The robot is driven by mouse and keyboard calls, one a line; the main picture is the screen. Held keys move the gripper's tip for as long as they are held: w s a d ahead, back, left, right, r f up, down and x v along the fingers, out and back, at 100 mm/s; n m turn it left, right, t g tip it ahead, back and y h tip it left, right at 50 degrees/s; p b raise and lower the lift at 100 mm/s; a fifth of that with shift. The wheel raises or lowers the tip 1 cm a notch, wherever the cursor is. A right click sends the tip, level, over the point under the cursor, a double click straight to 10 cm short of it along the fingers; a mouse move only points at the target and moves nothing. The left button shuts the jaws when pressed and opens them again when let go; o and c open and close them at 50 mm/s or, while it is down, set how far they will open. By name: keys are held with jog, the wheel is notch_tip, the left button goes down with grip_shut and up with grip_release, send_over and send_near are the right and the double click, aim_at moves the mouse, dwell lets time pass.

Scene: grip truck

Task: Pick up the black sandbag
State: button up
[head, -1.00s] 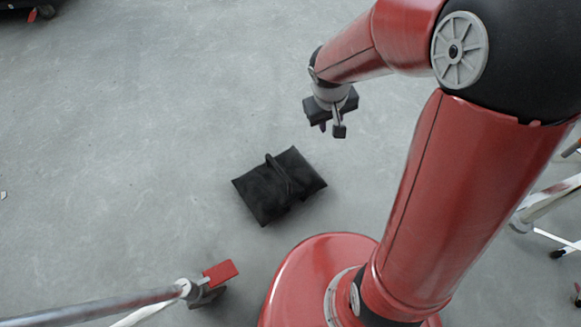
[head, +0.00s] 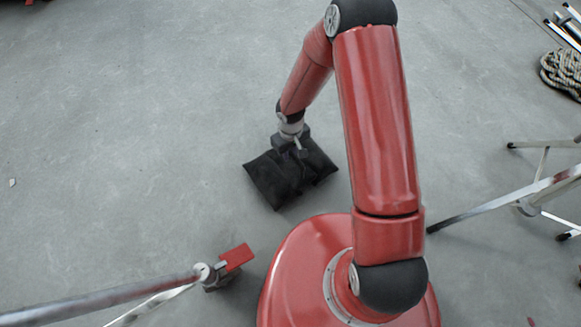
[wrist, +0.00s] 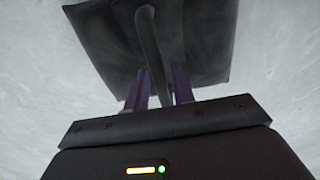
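The black sandbag (head: 270,186) lies flat on the grey floor in front of my red base in the head view. My gripper (head: 298,152) is low over the bag's far side and partly covers it. In the wrist view the sandbag (wrist: 205,42) fills the top middle, with its strap handle (wrist: 152,50) running down towards the fingers. My gripper (wrist: 162,88) is open there, with its two purple-sided fingers apart and the strap between them. I cannot tell whether either finger touches the strap.
A metal pole (head: 110,297) with a red-tipped fitting (head: 237,257) is at the lower left. Metal stand legs (head: 500,203) reach in from the right, near my base. Coiled rope (head: 562,72) lies at the upper right. The floor left of the bag is clear.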

aim_at(290, 163)
jog(key=shift+w+f, duration=0.15)
jog(key=shift+f, duration=1.35)
jog(key=shift+c, duration=0.5)
grip_shut()
jog(key=shift+r, duration=0.15)
